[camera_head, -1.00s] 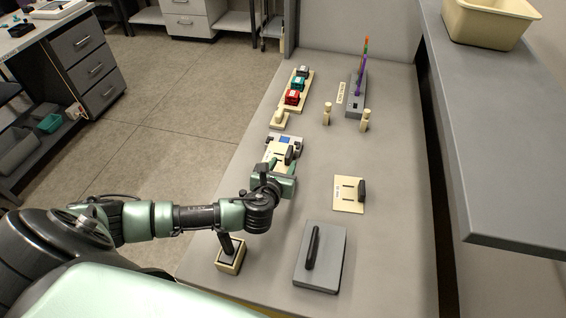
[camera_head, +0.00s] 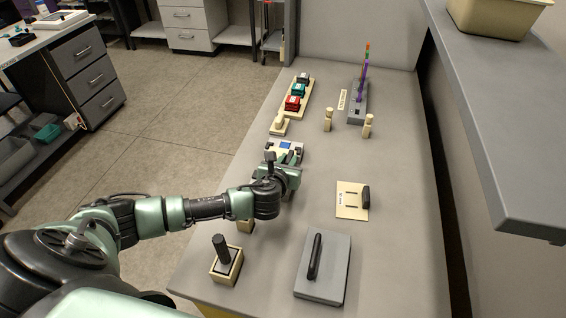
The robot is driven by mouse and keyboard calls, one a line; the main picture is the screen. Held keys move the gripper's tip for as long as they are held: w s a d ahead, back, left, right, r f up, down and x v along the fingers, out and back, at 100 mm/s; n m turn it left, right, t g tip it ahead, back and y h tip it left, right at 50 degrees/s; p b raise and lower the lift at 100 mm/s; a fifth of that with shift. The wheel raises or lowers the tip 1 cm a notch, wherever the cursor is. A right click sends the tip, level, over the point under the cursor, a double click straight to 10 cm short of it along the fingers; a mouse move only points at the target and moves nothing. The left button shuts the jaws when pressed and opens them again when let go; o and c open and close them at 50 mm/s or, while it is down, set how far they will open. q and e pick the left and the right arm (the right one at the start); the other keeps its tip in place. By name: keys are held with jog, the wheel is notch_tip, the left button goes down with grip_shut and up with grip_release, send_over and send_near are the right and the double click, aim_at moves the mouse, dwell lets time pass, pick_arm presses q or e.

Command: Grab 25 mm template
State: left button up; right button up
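A cream template plate (camera_head: 345,207) with a dark upright handle lies flat on the grey bench, right of my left gripper. Its printed label is too small to read. My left gripper (camera_head: 284,180) is over the left part of the bench, just in front of a small pale device (camera_head: 285,148) with a blue screen. The hand hides its fingertips, so I cannot tell whether it is open or holds anything. No second template plate shows now; the hand and arm may hide one. My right gripper is not in view.
A grey slab (camera_head: 335,275) with a black handle and a cream block (camera_head: 226,267) with a dark knob stand at the front. Red, green and grey pieces sit on a rack (camera_head: 286,115) behind. Two pegs (camera_head: 328,121) stand near a grey holder (camera_head: 357,112). A shelf (camera_head: 510,150) overhangs the right.

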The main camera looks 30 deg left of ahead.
pick_arm(q)
grip_shut()
